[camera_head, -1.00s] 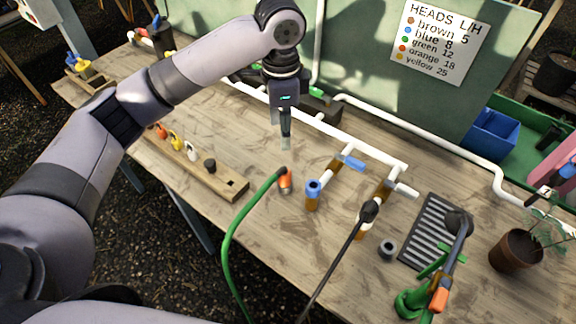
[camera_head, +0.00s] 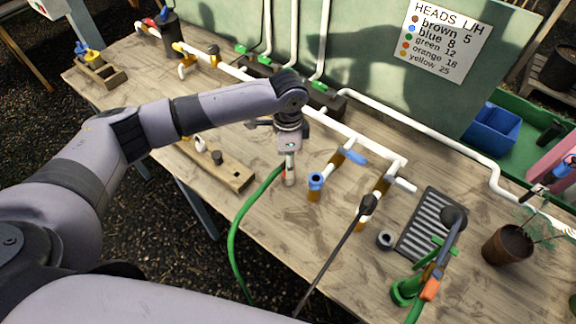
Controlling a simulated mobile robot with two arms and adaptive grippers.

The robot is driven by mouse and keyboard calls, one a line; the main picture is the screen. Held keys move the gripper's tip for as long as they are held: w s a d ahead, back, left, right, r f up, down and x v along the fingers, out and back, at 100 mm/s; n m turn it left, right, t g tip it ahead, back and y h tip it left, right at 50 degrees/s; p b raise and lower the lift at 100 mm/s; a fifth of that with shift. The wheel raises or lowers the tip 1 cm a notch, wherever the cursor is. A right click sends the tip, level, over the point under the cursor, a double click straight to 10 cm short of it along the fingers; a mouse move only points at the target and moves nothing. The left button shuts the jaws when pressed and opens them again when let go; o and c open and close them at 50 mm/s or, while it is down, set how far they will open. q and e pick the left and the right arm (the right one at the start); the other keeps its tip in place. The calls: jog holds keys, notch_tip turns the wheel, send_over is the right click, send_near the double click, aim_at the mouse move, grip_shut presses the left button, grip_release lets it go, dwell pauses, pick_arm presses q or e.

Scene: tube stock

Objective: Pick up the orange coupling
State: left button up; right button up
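My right gripper is not in view.
A blue-topped fitting (camera_head: 315,184) stands just right of the gripper, near white pipework (camera_head: 372,143). A dark rod (camera_head: 340,253) leans across the front. A wooden rack (camera_head: 235,176) lies to the left. A grey ring (camera_head: 385,240) and slotted tray (camera_head: 413,245) are at right.

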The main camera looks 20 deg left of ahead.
pick_arm(q)
jog(key=shift+d+f+p, duration=0.1)
jog(key=shift+f+p, duration=0.2)
jog(key=shift+f, duration=1.35)
jog(key=shift+c, duration=0.2)
jog(key=shift+w, duration=0.1)
grip_shut()
